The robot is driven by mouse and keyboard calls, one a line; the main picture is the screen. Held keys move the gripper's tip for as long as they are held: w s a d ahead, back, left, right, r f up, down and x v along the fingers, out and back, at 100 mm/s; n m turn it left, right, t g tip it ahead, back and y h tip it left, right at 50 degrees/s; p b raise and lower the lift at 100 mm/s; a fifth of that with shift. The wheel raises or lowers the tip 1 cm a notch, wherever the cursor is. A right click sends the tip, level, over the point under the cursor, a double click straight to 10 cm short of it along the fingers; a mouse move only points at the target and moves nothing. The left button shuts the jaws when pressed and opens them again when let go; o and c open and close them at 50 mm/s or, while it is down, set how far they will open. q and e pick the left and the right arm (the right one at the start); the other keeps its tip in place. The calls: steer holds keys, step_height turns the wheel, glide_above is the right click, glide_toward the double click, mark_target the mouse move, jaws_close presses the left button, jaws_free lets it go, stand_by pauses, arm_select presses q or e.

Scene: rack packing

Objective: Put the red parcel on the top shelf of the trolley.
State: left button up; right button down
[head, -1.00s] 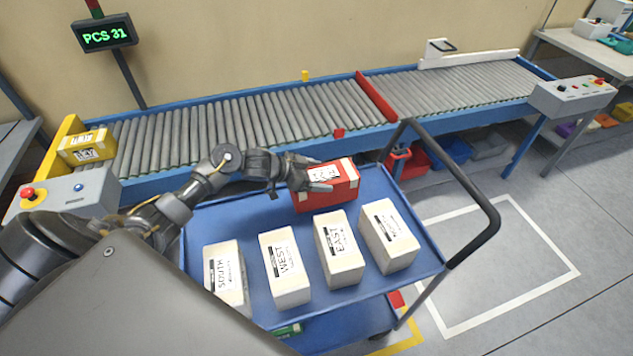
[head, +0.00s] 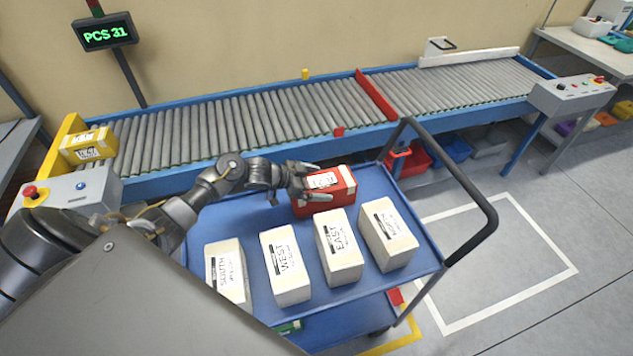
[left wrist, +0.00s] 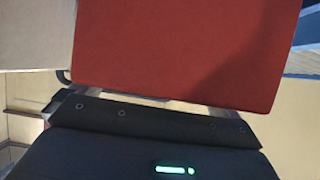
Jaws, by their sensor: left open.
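The red parcel (head: 341,192), with a white label on top, sits on the blue top shelf (head: 222,222) of the trolley, along its back edge and behind the white boxes. My left gripper (head: 311,182) is open, with its fingers at the left end of the parcel and over its top. Whether a finger touches it I cannot tell. In the left wrist view, the parcel (left wrist: 185,50) fills the upper middle, right in front of the gripper. My right gripper is not in view.
White boxes labelled SOUTH (head: 228,272), WEST (head: 286,266) and EAST (head: 338,247), and one more (head: 389,234), stand in a row on the shelf. The trolley's dark handle (head: 480,210) rises at right. The roller conveyor (head: 230,130) runs behind, with a yellow parcel (head: 88,146) at its left end.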

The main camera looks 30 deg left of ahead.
arm_select(q)
steer(key=shift+r, duration=0.2)
steer(key=shift+s+a, duration=0.25)
steer(key=shift+a, duration=0.05)
steer(key=b+v, duration=0.1)
steer(key=v, duration=1)
steer(key=shift+s+r, duration=0.1)
steer(key=shift+s, duration=0.05)
